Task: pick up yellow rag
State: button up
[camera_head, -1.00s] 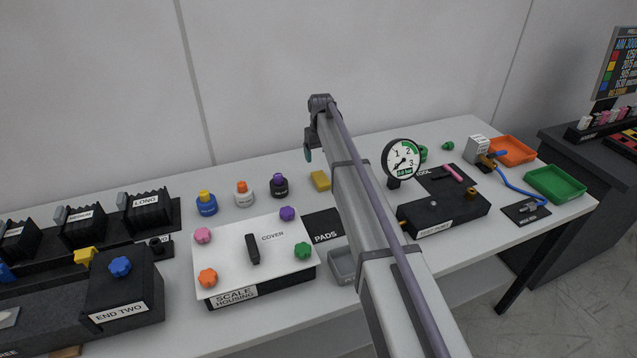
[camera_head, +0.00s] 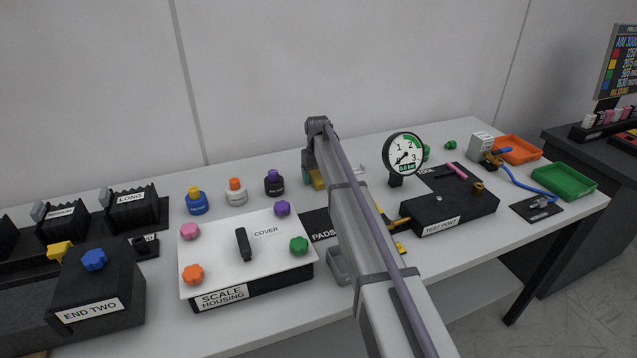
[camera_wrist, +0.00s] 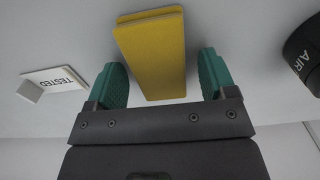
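The yellow rag (camera_wrist: 152,55) is a folded, flat-sided block in the wrist view, lying on the white table. My gripper (camera_wrist: 165,80) is open, with one teal finger on each side of the rag's near part. A gap shows between the rag and each finger, wider on the right.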

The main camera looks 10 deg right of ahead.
aim_at(318, 175)
jog(key=c, duration=0.8)
notch_tip(318, 175, up, 10)
jog(key=p, duration=1)
jog(key=shift+c, duration=0.2)
jog(key=o, duration=0.3)
jog(key=shift+c, duration=1.1)
jog(key=shift+f+b, duration=4.8)
jog(key=shift+b, duration=0.05)
jog(key=o, duration=0.9)
jog(key=shift+r, duration=0.1)
